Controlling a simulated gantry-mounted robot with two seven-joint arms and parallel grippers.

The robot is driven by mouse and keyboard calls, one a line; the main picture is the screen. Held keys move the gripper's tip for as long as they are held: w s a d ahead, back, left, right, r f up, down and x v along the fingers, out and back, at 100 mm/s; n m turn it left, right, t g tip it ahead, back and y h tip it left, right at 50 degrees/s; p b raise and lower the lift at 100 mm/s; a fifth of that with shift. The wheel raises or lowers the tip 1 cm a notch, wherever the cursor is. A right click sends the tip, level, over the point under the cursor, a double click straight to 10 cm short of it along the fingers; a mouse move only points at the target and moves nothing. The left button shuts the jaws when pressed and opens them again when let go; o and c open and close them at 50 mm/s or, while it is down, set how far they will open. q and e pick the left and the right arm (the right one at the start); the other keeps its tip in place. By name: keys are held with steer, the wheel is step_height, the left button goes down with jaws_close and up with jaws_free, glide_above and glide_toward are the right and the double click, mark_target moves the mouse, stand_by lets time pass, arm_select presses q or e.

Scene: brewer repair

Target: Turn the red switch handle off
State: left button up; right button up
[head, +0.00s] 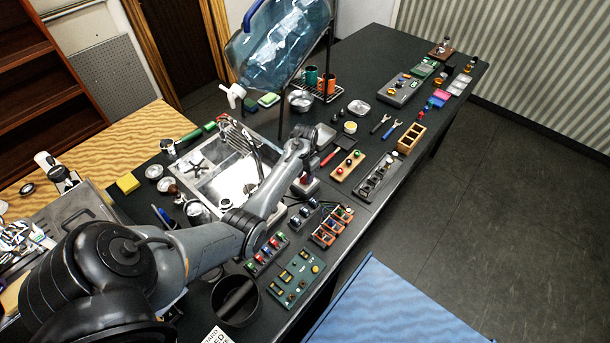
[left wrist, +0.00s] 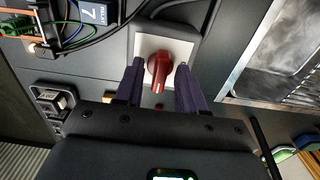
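The red switch handle (left wrist: 159,72) sits on a square white plate on a grey box, in the upper middle of the left wrist view. Its grip points down in that picture, towards my gripper. My left gripper (left wrist: 160,65) has its two dark fingers apart, one on each side of the handle, with gaps visible between fingers and handle. In the head view my left arm reaches over the bench, and its gripper (head: 306,178) is at the switch box (head: 304,188). The arm hides most of the switch there. My right gripper is not in view.
A metal sink (head: 232,180) lies just left of the switch in the head view. Wires and a label marked 7 (left wrist: 95,12) are close by in the wrist view. Button panels (head: 347,165) and switch trays (head: 331,226) crowd the bench around it.

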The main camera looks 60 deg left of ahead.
arm_select(q)
jaws_close()
steer(key=n+p, duration=0.3)
steer(key=shift+r, duration=0.15)
steer(key=n+p, duration=0.2)
steer(key=n, duration=0.2)
steer(key=shift+n, duration=0.3)
steer(key=n+p, duration=0.1)
steer(key=n, duration=0.3)
steer(key=shift+n, duration=0.3)
steer(key=n, duration=0.3)
steer(key=shift+f, duration=0.2)
steer(key=shift+n, duration=1.4)
